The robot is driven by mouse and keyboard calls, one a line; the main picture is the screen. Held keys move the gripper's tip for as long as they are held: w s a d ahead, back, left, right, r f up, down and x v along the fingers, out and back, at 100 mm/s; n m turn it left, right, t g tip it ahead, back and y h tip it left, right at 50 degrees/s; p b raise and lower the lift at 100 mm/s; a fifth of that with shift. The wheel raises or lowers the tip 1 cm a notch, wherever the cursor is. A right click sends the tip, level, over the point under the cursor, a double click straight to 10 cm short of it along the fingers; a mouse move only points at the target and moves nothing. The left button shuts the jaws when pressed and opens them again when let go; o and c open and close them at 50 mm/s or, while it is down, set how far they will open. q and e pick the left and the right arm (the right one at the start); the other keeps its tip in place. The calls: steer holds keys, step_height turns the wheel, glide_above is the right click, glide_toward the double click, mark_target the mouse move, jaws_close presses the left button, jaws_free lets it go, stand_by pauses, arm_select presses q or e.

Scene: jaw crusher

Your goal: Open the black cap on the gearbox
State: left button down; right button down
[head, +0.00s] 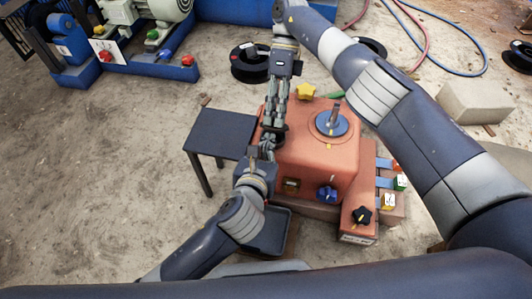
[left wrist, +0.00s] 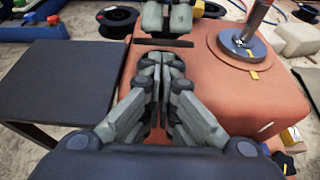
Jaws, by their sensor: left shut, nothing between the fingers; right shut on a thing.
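The orange-red gearbox (head: 315,150) stands in the middle of the head view and fills the right of the left wrist view (left wrist: 225,85). My right gripper (head: 273,122) reaches down from above over its left edge. It is shut on a flat dark piece (left wrist: 165,42), which looks like the black cap (head: 272,134). I cannot tell whether the cap still touches the gearbox. My left gripper (head: 267,148) is shut and empty just below it, its fingertips (left wrist: 162,58) close to the cap. The fingers partly hide the gearbox's left side.
A small dark table (head: 222,132) stands left of the gearbox. On the gearbox are a yellow star knob (head: 305,91), a blue disc with a lever (head: 331,123) and a blue knob (head: 327,193). A dark tray (head: 270,236) lies below.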

arm_select(q)
steer(key=shift+r, duration=0.1)
steer(key=shift+w+d+r, duration=0.1)
steer(key=shift+w+r, duration=0.3)
steer(key=shift+r, duration=0.25)
arm_select(e)
steer(key=shift+f, duration=0.1)
arm_select(q)
steer(key=shift+r, duration=0.1)
arm_select(e)
steer(key=c, duration=1.3)
jaws_free()
